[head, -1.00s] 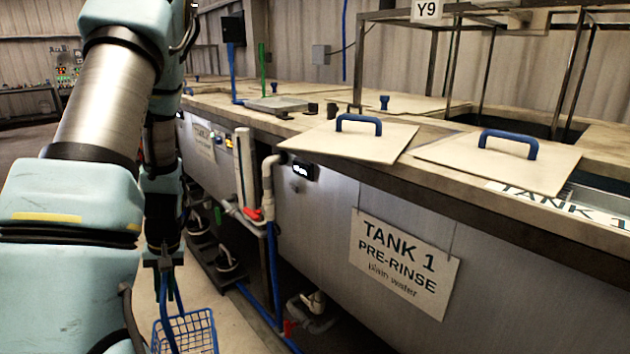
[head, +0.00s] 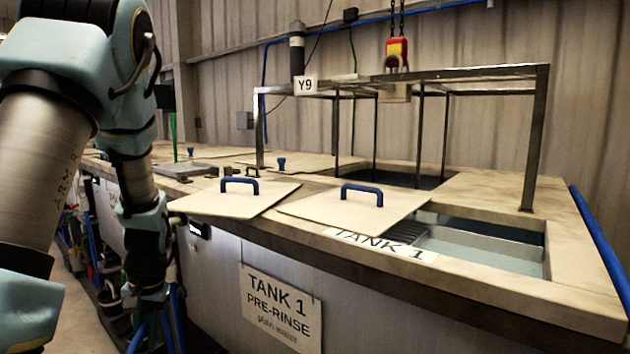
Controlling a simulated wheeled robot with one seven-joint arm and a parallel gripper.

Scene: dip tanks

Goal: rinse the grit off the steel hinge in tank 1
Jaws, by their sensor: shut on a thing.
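Tank 1 fills the right side, marked by a "TANK 1 PRE-RINSE plain water" sign (head: 281,312) on its front. Its opening at the right is uncovered and shows pale water (head: 480,260). My gripper (head: 152,298) is low at the left, outside the tank and below its rim. It is shut on the blue handle (head: 138,336) of the wire basket. The basket's body is out of view below the picture. The steel hinge and any grit on it cannot be seen.
Two flat lids with blue handles, one left (head: 235,202) and one right (head: 357,213), lie on the tank top. A metal frame tagged Y9 (head: 306,86) stands behind, under a red and yellow hoist hook (head: 397,54). A blue pipe (head: 600,240) runs along the right edge.

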